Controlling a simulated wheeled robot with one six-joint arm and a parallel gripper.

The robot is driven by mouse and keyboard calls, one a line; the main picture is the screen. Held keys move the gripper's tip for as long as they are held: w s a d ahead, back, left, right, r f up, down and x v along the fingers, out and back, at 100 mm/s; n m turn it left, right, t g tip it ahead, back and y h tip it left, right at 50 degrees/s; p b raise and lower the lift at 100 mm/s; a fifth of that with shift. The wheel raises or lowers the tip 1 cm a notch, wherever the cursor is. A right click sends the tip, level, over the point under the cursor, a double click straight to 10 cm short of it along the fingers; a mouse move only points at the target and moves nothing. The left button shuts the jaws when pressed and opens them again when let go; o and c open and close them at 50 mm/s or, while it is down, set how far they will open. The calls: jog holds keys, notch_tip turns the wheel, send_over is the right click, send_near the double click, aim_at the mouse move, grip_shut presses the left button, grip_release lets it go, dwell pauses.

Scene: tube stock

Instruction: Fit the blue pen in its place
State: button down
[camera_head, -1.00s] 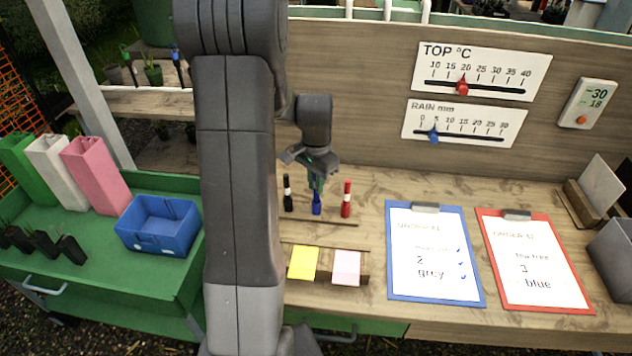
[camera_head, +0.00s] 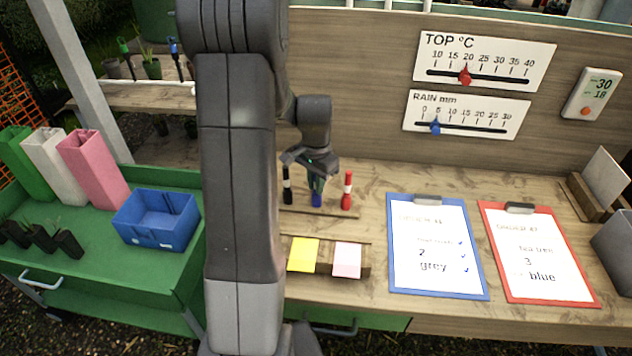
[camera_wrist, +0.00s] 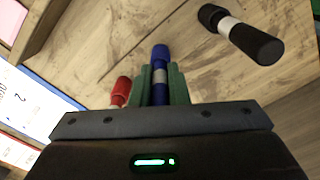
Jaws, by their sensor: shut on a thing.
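The blue pen (camera_head: 316,199) stands upright between the black pen (camera_head: 287,186) and the red pen (camera_head: 347,190) at a thin wooden strip on the bench. My gripper (camera_head: 317,180) is above it, fingers down, shut on the blue pen. In the wrist view the blue pen (camera_wrist: 160,62) with its grey-white band is between the green fingers (camera_wrist: 160,85). The black pen (camera_wrist: 241,36) and red pen (camera_wrist: 121,91) stand on either side, apart from the fingers. I cannot tell whether the blue pen's lower end is seated, as its base is hard to make out.
A blue clipboard (camera_head: 392,250) and a red clipboard (camera_head: 496,262) lie to the right. Yellow notes (camera_head: 304,254) and pink notes (camera_head: 347,260) lie in front of the pens. A blue bin (camera_head: 158,222) is on the green cart at left. The back panel carries two slider scales.

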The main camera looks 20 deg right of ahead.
jog(key=c, duration=1.3)
grip_release()
jog(key=shift+r, duration=0.15)
